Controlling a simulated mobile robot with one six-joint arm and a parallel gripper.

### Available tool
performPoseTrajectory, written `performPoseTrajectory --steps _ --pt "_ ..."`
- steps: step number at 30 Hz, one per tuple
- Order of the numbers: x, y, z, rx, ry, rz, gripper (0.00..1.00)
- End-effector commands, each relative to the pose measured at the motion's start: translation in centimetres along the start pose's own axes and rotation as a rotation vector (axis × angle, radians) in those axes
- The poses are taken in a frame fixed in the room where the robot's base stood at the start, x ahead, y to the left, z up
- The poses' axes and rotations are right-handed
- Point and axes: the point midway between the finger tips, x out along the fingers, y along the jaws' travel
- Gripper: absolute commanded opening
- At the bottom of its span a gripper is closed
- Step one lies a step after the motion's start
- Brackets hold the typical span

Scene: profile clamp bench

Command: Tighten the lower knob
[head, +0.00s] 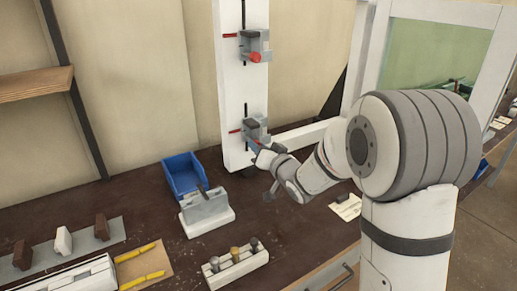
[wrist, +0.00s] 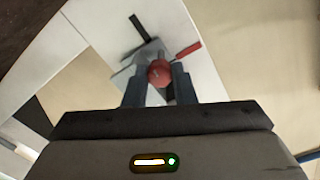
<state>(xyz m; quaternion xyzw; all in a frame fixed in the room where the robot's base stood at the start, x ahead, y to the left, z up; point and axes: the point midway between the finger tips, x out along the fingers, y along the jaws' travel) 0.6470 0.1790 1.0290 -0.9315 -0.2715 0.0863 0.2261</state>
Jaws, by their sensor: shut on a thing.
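The lower clamp (head: 254,127) sits on the white upright profile (head: 233,150), near its bottom end. In the wrist view its red knob (wrist: 160,73) is between the two fingers of my gripper (wrist: 160,84), which is shut on it. A red handle (wrist: 187,51) sticks out beside the knob. In the head view my gripper (head: 262,156) reaches the lower clamp from the right and hides most of the knob. The upper clamp (head: 254,44) with its own red knob (head: 254,57) is higher on the same profile, clear of my gripper.
A blue bin (head: 183,172) and a grey-white block (head: 205,212) stand on the dark bench left of the profile. A white holder (head: 236,265) with several knobbed pieces is in front. A white horizontal rail (head: 300,134) runs right behind my arm.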

Motion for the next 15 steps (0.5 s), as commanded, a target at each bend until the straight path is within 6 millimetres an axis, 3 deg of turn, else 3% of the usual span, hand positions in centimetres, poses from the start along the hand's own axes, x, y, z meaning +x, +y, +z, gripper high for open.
performPoseTrajectory --steps 8,9,15 --pt "-0.02 -0.04 0.26 0.001 -0.005 -0.001 0.01" --pt "-0.02 -0.04 0.27 0.001 -0.005 -0.001 0.27" --pt "-0.01 -0.03 0.15 0.0 -0.003 -0.001 0.43"
